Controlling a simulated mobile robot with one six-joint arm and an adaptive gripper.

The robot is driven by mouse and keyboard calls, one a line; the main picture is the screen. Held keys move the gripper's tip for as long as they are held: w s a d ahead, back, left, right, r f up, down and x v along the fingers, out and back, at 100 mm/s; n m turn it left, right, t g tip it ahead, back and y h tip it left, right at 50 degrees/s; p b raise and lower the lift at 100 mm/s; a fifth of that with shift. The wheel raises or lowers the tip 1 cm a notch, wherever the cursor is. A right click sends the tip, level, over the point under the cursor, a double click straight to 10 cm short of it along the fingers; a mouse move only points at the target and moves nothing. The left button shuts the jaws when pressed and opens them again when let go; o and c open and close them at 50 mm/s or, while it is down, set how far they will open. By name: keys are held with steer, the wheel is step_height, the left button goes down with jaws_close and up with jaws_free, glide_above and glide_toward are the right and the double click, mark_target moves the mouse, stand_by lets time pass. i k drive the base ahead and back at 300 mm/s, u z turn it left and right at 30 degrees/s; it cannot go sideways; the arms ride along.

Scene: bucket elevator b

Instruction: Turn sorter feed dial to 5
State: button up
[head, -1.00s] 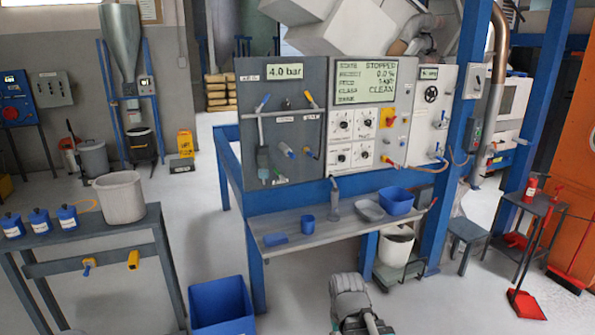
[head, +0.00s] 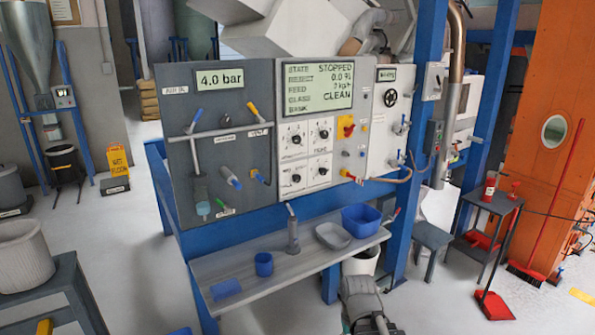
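The grey control panel (head: 262,190) stands ahead of me and carries a white block of dials in two rows: upper left (head: 296,140), upper right (head: 323,134), lower left (head: 295,178) and lower right (head: 322,171). Their labels and pointer settings are too small to read surely, so I cannot tell which is the sorter feed dial. The screen (head: 318,86) above them shows STOPPED, reject 0.0 and CLEAN; its feed value is unclear. My gripper fingers do not show.
A shelf (head: 235,293) juts out below the panel with a blue cup (head: 264,264), a grey dish (head: 332,235) and a blue tub (head: 361,220). A red-yellow switch (head: 346,127) sits right of the dials. A stool (head: 431,240) stands right; the floor beyond is partly clear.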

mark_target(325, 134)
steer(key=i, duration=0.1)
steer(key=k, duration=0.65)
steer(key=z, duration=0.35)
steer(key=i, duration=0.6)
steer(key=z, duration=0.65)
steer(key=i, duration=1.35)
steer(key=u, duration=0.85)
